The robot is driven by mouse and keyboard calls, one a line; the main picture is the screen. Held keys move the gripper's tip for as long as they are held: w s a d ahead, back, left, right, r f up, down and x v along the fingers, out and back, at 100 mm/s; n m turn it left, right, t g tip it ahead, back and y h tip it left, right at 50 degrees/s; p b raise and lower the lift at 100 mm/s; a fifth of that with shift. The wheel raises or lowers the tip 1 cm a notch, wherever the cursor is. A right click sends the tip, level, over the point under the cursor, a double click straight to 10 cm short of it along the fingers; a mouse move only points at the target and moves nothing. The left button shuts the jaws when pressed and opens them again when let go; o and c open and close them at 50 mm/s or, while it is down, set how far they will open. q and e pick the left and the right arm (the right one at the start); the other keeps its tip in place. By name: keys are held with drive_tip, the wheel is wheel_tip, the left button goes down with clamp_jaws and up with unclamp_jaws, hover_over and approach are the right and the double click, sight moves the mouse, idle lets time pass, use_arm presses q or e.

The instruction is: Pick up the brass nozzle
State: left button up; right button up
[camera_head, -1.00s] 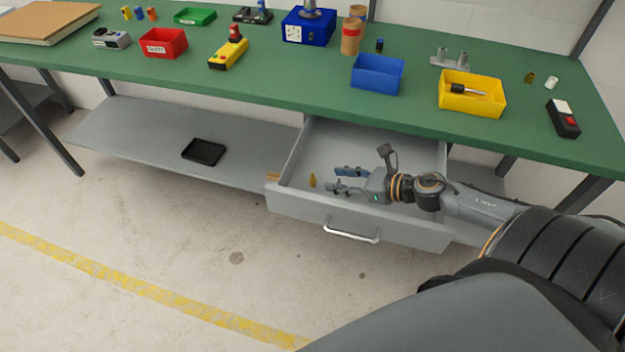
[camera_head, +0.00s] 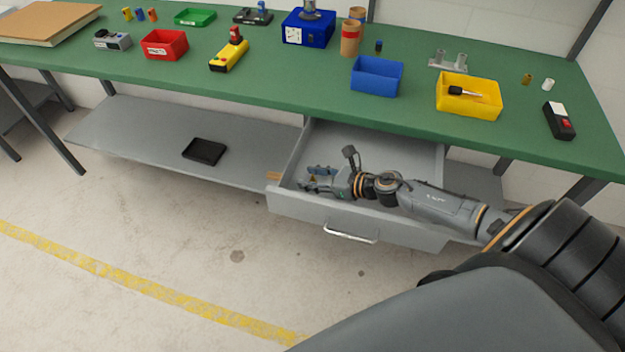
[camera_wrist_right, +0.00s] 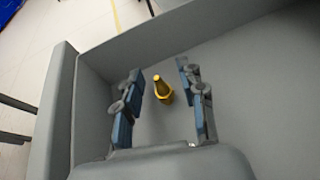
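The brass nozzle (camera_wrist_right: 162,91) is a small golden tapered piece in the open drawer (camera_head: 405,228). In the right wrist view it lies between the two blue-padded fingers of my right gripper (camera_wrist_right: 160,75), with a gap on each side. My right gripper is open and reaches into the left part of the drawer in the head view (camera_head: 316,178). There the fingers largely hide the nozzle. My left gripper is not in view.
The drawer's grey walls stand close around my right gripper, with its left wall (camera_head: 292,160) nearest. The green bench top (camera_head: 300,85) overhangs the drawer's back. A blue bin (camera_head: 377,76) and a yellow bin (camera_head: 468,97) stand on the bench. The drawer's right part is clear.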

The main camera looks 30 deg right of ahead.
drive_tip(key=shift+c, duration=0.2)
clamp_jaws()
drive_tip(key=shift+s, duration=0.1)
